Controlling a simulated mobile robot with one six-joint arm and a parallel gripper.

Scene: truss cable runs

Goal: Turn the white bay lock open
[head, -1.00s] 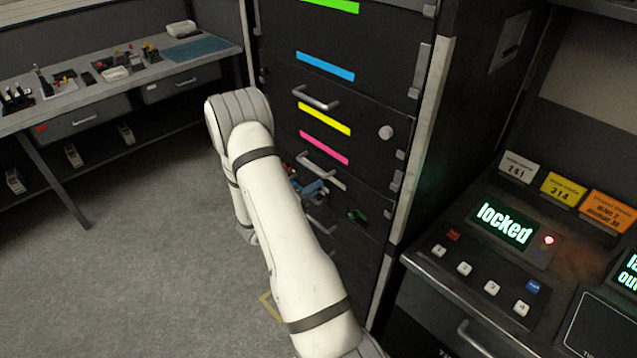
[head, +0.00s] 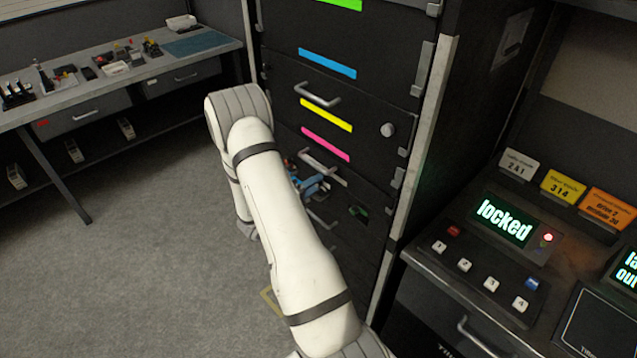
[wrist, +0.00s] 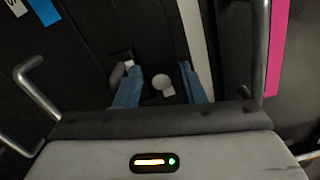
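In the wrist view, a small round white knob (wrist: 162,82), which looks like the white bay lock, sits on the dark cabinet front. My gripper (wrist: 163,92) has its two blue fingers apart, one on each side of the knob, with a gap to each. I cannot tell how deep the fingertips reach. A pale grey-white part (wrist: 119,76) shows beside the left finger. In the head view, my gripper (head: 313,186) is at the cabinet below the pink strip, partly behind my arm; the white knob is hidden there.
A drawer handle (wrist: 259,45) and pink strip (wrist: 278,45) are to the right in the wrist view, another handle (wrist: 38,92) to the left. The head view shows a pale round knob (head: 388,130), a green part (head: 359,211) and a console display (head: 504,221) reading "locked".

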